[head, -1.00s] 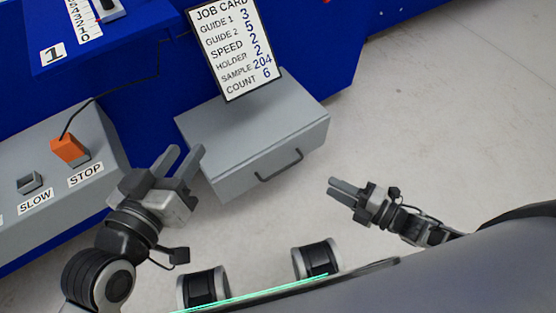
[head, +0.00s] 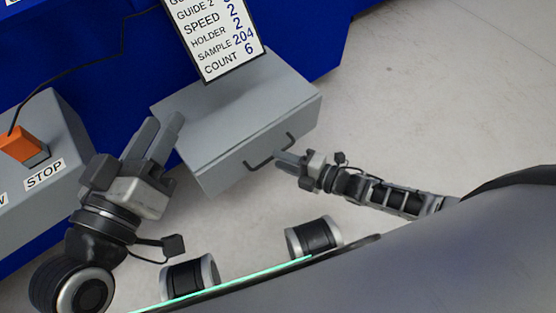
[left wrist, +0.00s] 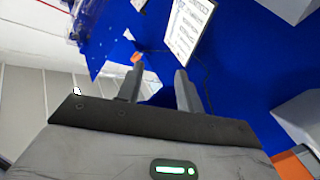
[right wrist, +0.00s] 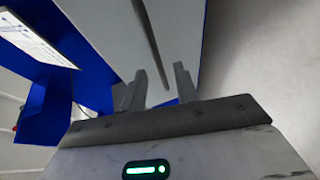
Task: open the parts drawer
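The parts drawer is a grey box with a front panel (head: 225,165) and a dark bar handle (head: 270,150). The front looks flush with the box. My right gripper (head: 282,160) is at the handle's right end, fingers apart. In the right wrist view the handle (right wrist: 150,45) runs into the gap between the fingers (right wrist: 160,85); no finger is clearly touching it. My left gripper (head: 160,130) is open and empty, left of the drawer box. In the left wrist view its fingers (left wrist: 158,85) are apart, with nothing between them.
A job card (head: 220,35) stands at the back of the drawer box. A grey control box with an orange switch (head: 25,145) and a STOP label (head: 44,174) is at the left. Blue machine panels (head: 300,30) rise behind. Pale floor (head: 420,110) is clear at right.

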